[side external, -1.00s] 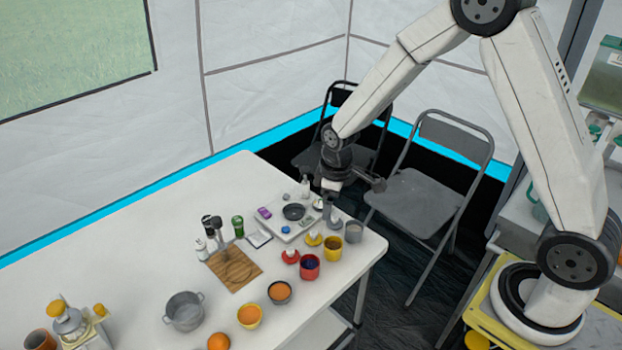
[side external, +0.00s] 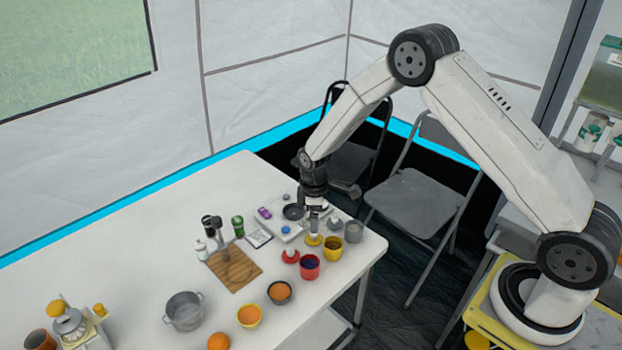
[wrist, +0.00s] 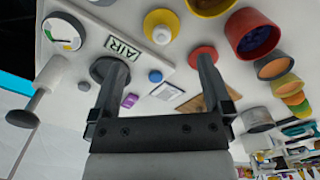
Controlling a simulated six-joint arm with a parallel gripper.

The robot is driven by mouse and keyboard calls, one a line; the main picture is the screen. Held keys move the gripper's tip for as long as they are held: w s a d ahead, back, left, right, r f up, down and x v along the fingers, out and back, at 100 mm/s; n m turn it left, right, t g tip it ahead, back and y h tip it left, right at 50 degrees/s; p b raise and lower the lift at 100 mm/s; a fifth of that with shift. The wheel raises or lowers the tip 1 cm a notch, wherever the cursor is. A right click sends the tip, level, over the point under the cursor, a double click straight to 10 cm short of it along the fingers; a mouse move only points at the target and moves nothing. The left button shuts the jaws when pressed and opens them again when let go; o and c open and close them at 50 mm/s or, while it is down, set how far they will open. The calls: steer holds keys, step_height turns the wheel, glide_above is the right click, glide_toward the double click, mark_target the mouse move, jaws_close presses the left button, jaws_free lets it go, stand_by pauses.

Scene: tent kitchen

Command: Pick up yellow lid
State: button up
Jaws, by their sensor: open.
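The yellow lid (side external: 313,240) lies on the white table near its right end, with a pale knob on top. It also shows in the wrist view (wrist: 161,19), near the top centre.
A red lid (side external: 290,256), yellow cup (side external: 333,249), red cup (side external: 310,268) and grey cup (side external: 353,232) stand close around. A cutting board (side external: 236,268) lies left. The table's left rear is clear.

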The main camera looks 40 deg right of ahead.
mark_target(314, 237)
steer(key=shift+f, duration=0.75)
steer(key=shift+f, duration=2.6)
steer(key=c, duration=1.2)
